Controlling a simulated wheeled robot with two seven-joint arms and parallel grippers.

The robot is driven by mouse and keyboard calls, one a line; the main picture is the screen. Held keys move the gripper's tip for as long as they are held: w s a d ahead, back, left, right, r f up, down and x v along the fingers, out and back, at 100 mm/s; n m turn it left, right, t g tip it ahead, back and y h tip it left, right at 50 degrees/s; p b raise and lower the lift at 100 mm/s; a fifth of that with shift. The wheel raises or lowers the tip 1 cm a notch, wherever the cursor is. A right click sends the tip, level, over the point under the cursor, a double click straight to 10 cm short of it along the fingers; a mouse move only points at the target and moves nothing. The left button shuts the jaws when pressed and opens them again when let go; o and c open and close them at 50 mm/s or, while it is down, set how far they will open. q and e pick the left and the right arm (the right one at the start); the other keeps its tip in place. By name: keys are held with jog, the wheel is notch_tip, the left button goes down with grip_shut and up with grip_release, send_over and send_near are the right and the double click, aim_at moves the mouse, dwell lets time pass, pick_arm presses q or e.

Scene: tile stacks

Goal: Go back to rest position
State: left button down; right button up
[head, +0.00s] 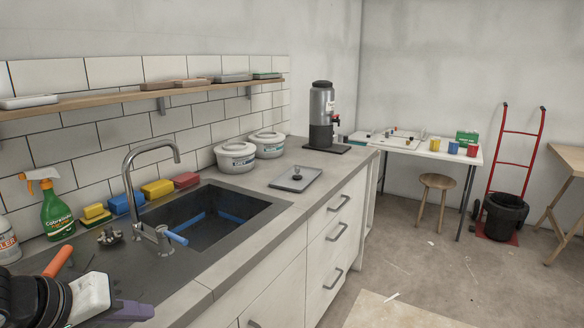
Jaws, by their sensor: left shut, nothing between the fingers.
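My left gripper (92,297) is at the lower left corner, low over the counter's left end. It is shut and empty, and part of it is cut off by the picture's edge. My right gripper is out of view. Flat tile-like stacks lie on the wooden shelf (130,96): a white one (28,102), a brown one (174,85), a grey one (232,78) and a green-topped one (267,76).
An orange handle (58,261) and a purple piece (130,312) lie close by my left gripper. A sink (215,232) with a faucet (150,200), a spray bottle (53,207), sponges, white tubs and a dispenser (321,115) occupy the counter. Open floor (440,265) lies right.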

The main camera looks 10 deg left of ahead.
pick_arm(q)
jog(key=d+f+m+t+h, duration=0.15)
jog(key=d+f, duration=0.25)
jog(key=f, duration=0.5)
jog(key=d+f+m+g+h, duration=0.1)
jog(key=d+f+m, duration=0.25)
jog(key=f, duration=0.55)
jog(key=s+d+f+m+y, duration=0.1)
jog(key=s+d+f, duration=0.2)
jog(key=s+f, duration=0.5)
jog(key=s+d+f+m+y, duration=0.1)
jog(key=s+d+f, duration=0.3)
jog(key=s+f, duration=0.3)
jog(key=shift+s+d+f, duration=0.15)
jog(key=shift+s+f, duration=0.25)
jog(key=shift+f, duration=0.45)
